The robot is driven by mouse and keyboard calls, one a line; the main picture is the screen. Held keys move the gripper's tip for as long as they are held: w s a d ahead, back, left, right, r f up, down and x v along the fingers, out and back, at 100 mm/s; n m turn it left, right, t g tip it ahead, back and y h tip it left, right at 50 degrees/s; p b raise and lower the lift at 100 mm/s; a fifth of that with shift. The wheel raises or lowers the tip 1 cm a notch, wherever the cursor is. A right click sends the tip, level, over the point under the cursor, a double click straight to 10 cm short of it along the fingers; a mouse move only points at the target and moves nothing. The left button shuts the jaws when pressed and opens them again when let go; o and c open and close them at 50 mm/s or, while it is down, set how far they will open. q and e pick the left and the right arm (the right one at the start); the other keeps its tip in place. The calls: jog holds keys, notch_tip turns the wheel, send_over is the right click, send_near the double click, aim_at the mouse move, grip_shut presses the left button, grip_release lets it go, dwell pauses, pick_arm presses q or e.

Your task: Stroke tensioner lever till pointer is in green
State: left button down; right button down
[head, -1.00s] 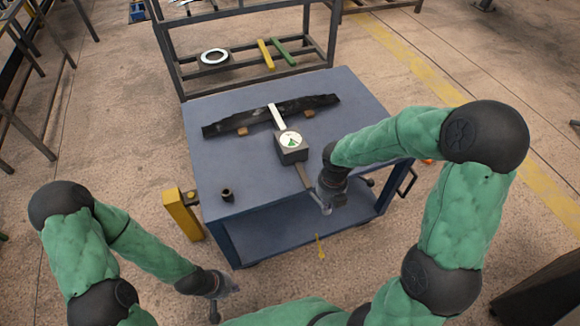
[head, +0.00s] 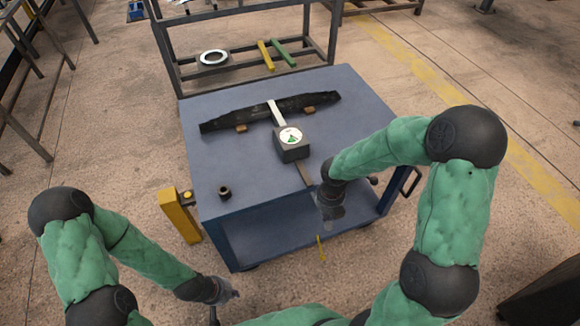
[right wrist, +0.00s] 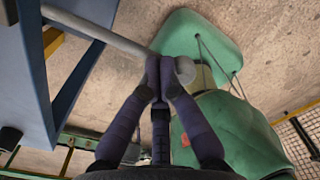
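The tensioner is a dark box (head: 293,153) on the blue table. Its round white dial (head: 291,137) has a green patch; the pointer is too small to read. A pale strap (head: 277,113) runs from the box to a long dark spring pack (head: 238,117). The lever (head: 304,173) slopes from the box toward the table's front edge. In the right wrist view, my right gripper (right wrist: 167,72) has its fingers closed around the grey lever rod (right wrist: 115,40) near its rounded end. In the head view it is partly hidden by my wrist (head: 331,213). My left gripper (head: 229,293) is low at front left, away from the table.
The blue table (head: 240,175) carries a small dark cup (head: 225,192) at front left. A yellow post (head: 180,215) stands at its left side. Behind is a rack (head: 240,82) with a ring (head: 213,58), a yellow bar (head: 265,55) and a green bar (head: 283,53).

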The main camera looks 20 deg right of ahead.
jog(key=shift+f+b, duration=0.85)
jog(key=shift+f, duration=2.8)
notch_tip(320, 180, up, 18)
jog(key=p, duration=1.9)
jog(key=shift+r, duration=0.15)
